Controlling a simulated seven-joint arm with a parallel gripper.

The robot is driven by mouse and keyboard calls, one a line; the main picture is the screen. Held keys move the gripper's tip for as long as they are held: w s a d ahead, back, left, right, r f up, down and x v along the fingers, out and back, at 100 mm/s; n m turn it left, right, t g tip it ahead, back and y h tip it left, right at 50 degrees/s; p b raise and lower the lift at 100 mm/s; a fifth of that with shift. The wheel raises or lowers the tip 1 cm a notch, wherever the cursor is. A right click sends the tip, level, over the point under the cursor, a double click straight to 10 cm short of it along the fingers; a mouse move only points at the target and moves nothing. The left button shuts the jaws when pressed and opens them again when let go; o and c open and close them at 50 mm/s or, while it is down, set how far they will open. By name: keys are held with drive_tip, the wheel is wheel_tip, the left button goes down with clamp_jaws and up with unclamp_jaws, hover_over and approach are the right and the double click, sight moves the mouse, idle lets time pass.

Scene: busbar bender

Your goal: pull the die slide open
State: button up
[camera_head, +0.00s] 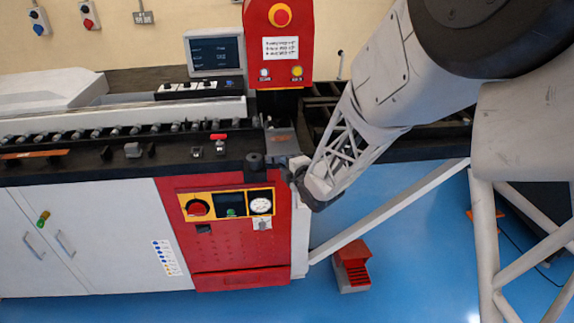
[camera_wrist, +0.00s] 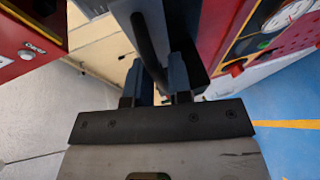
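The busbar bender's red front section (camera_head: 225,240) stands near the middle of the head view, with a grey block (camera_head: 285,140) on top at its right end. I take this block to be part of the die area. My gripper (camera_head: 297,172) is at the right end of the red section, close to the block. In the wrist view, a dark bar (camera_wrist: 148,45), likely the die slide's handle, runs down between the two fingers of my gripper (camera_wrist: 160,75). The fingers stand apart with the bar between them. Whether both touch it cannot be told. The slide's travel is hidden.
A red control post (camera_head: 278,45) rises behind the block, and a screen (camera_head: 214,54) stands left of it. A gauge panel (camera_head: 228,204) is on the front. A white diagonal brace (camera_head: 390,212) and a red floor pedal (camera_head: 352,262) are at right. Blue floor there is largely open.

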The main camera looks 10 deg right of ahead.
drive_tip(key=shift+w, duration=0.1)
clamp_jaws()
idle(0.4)
drive_tip(key=s, duration=2.2)
drive_tip(key=shift+s, duration=0.2)
unclamp_jaws()
drive_tip(key=shift+s, duration=0.1)
drive_tip(key=v, duration=0.7)
drive_tip(key=shift+s+d+r, duration=0.15)
drive_tip(key=shift+s, duration=0.1)
